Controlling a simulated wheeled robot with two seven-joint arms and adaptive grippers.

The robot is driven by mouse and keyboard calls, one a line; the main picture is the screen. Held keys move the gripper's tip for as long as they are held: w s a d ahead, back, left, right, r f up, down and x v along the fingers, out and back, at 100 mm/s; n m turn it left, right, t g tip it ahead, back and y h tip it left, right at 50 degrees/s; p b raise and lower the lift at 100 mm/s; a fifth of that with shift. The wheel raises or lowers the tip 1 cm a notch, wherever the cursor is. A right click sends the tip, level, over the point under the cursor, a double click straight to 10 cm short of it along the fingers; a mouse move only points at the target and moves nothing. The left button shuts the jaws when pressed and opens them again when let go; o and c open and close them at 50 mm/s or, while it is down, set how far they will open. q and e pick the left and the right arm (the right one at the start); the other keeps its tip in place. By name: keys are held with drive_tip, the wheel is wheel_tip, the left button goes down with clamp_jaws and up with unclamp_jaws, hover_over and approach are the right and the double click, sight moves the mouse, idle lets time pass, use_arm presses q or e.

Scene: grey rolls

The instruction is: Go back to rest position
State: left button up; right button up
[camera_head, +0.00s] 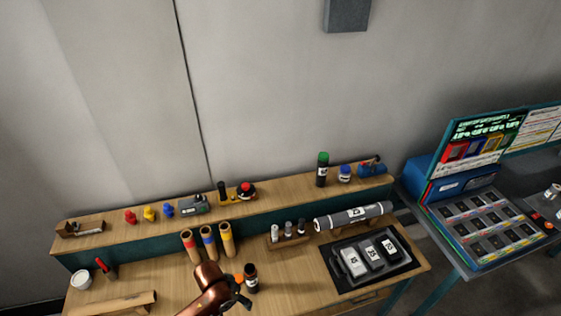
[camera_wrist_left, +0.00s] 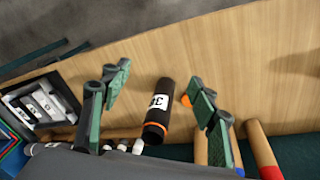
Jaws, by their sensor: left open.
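My left gripper (camera_head: 240,290) is at the front middle of the workbench, at the end of a copper-coloured arm. In the left wrist view its two green fingers (camera_wrist_left: 160,85) are spread apart. In the head view this bottle (camera_head: 251,279) stands just right of the gripper. Several grey rolls with white labels (camera_head: 373,255) lie in a black tray (camera_head: 342,285) on the right. A larger grey roll (camera_head: 353,216) lies behind the tray.
Cardboard tubes with coloured bands (camera_head: 208,243) stand behind the gripper. A wooden holder with small bottles (camera_head: 289,239) is to the right. A raised shelf (camera_head: 280,202) carries bottles and small figures. A white cup (camera_head: 81,280) stands left. A blue display stand (camera_head: 470,215) is far right.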

use_arm(q)
drive_tip(key=s+a+r+n+t+y, duration=0.2)
drive_tip(key=s+a+n+t+y, duration=0.1)
drive_tip(key=s+a, duration=1.6)
wheel_tip(320, 180, down, 40)
drive_tip(key=g+b, duration=0.2)
drive_tip(key=b, duration=1)
drive_tip(key=s+f+b, duration=0.3)
drive_tip(key=s+f, duration=0.3)
drive_tip(key=f, duration=0.4)
drive_tip(key=s+f+b, duration=0.4)
drive_tip(key=s+f, duration=0.3)
drive_tip(key=f, duration=0.3)
drive_tip(key=s+f+m+g+b, duration=0.1)
drive_tip(key=s+f+b, duration=0.2)
drive_tip(key=s+f, duration=0.4)
wheel_tip(320, 180, down, 3)
drive_tip(key=shift+s+d+f+h+b, duration=0.2)
drive_tip(key=shift+s+d+h+b, duration=0.1)
drive_tip(key=shift+h+b, duration=0.1)
use_arm(e)
wheel_tip(320, 180, down, 23)
drive_tip(key=s, duration=0.2)
drive_tip(key=shift+s, duration=0.15)
